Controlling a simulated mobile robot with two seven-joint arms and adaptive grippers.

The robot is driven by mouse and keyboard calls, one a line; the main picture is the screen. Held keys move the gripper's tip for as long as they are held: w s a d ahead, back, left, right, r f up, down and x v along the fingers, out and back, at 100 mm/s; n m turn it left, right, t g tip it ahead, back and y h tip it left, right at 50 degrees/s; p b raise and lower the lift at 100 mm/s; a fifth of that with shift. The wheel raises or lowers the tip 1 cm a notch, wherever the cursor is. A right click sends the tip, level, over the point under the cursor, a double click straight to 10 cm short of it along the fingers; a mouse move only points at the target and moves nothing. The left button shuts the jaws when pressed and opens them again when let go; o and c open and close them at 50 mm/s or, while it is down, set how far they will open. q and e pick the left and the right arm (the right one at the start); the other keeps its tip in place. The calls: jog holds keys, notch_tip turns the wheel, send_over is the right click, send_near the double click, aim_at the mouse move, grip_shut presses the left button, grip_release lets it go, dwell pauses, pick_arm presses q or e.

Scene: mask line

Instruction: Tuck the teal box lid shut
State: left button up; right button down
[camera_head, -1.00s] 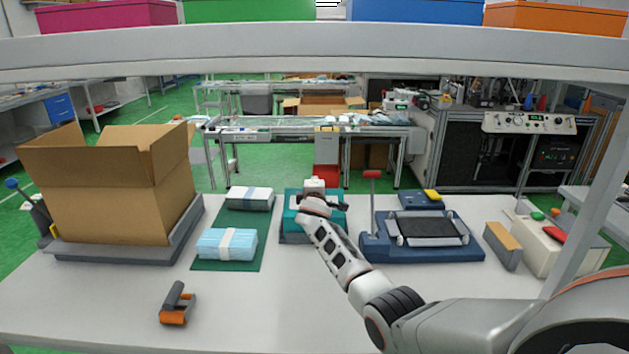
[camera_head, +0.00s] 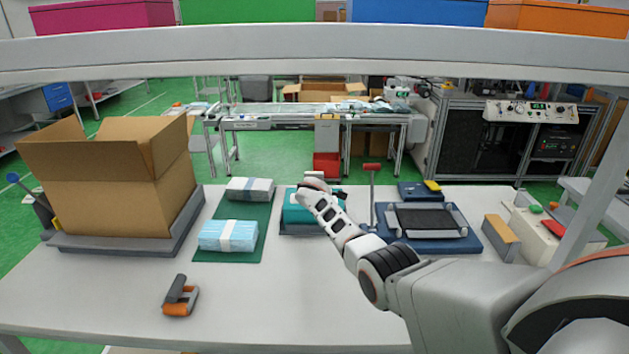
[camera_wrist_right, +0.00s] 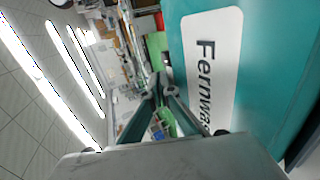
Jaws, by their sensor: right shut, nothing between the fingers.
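The teal box (camera_head: 294,212) sits on a dark tray (camera_head: 290,235) at the middle back of the table. My right arm reaches over it from the right and hides much of its top in the head view. I cannot tell how its lid stands. In the right wrist view the teal box (camera_wrist_right: 264,85) fills the right side, its white label (camera_wrist_right: 210,75) reading "Fernwa". My right gripper (camera_wrist_right: 160,82) is shut and empty beside that teal face; I cannot tell whether it touches. Its fingers are hidden in the head view. My left gripper is out of view.
Wrapped mask stacks (camera_head: 228,235) lie on a green mat (camera_head: 212,255) left of the box. An open cardboard carton (camera_head: 120,185) stands farther left. A blue device (camera_head: 430,225) is at right. An orange-grey tool (camera_head: 180,296) lies in front. The front middle table is clear.

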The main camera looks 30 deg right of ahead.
dwell(0.5)
jog(key=shift+r+p, duration=0.8)
